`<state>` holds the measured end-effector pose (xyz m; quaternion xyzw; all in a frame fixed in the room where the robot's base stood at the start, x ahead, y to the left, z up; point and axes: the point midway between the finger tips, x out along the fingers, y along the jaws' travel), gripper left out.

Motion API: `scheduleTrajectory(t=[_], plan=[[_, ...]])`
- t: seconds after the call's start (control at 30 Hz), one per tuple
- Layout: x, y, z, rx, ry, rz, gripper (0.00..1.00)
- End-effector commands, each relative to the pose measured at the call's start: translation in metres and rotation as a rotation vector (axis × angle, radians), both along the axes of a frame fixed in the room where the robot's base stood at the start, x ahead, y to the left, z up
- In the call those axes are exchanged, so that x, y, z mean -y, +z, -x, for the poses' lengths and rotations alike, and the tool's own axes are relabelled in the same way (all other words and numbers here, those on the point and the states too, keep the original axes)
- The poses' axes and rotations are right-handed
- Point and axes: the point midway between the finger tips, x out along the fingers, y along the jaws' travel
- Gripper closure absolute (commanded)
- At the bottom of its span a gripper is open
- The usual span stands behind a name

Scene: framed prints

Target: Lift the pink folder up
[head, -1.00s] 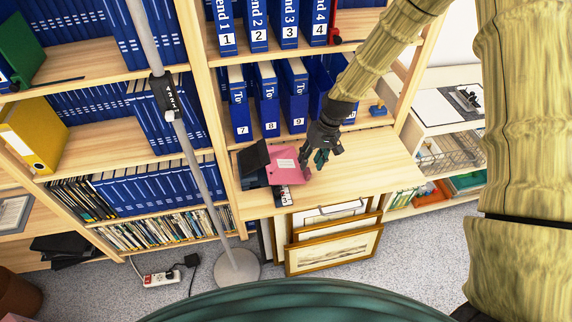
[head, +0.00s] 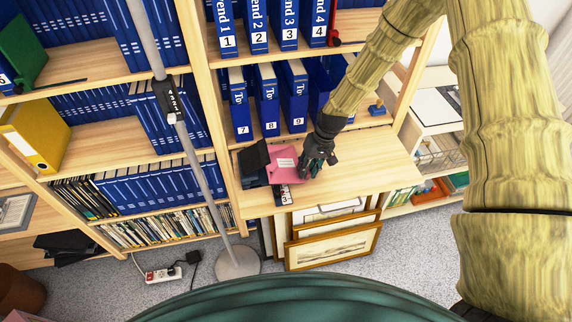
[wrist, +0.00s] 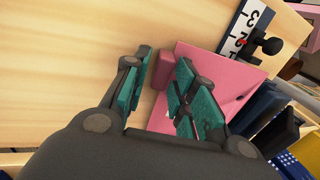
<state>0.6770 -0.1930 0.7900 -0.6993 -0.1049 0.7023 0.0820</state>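The pink folder (head: 284,165) lies on the wooden shelf board, with a pale label on its face. My gripper (head: 312,168) is at the folder's right end in the head view. In the wrist view the gripper (wrist: 162,62) has its two teal-padded fingers apart. A pink end part of the folder (wrist: 164,72) shows between them. The right finger overlaps the folder's broad pink face in that view. I cannot tell whether either finger touches the folder.
A black item (head: 254,156) lies just left of the folder. A black-and-white numbered item (head: 285,195) sticks out at its front. Blue binders (head: 266,98) stand behind on the shelf. The board (head: 370,165) is clear to the right. Framed prints (head: 333,245) lean below.

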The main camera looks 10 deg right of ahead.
Motion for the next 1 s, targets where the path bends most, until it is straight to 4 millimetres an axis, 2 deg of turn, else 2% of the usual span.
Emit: scheduleTrajectory(t=[0.03, 0.1, 0.57, 0.93, 1.0], plan=[[0.000, 0.000, 0.000, 0.000, 0.000, 0.000, 0.88], [0.000, 0.000, 0.000, 0.000, 0.000, 0.000, 1.00], [0.000, 0.003, 0.000, 0.000, 0.000, 0.000, 1.00], [0.000, 0.034, 0.000, 0.002, 0.000, 0.001, 1.00], [0.001, 0.033, 0.015, -0.003, 0.001, 0.000, 1.00]])
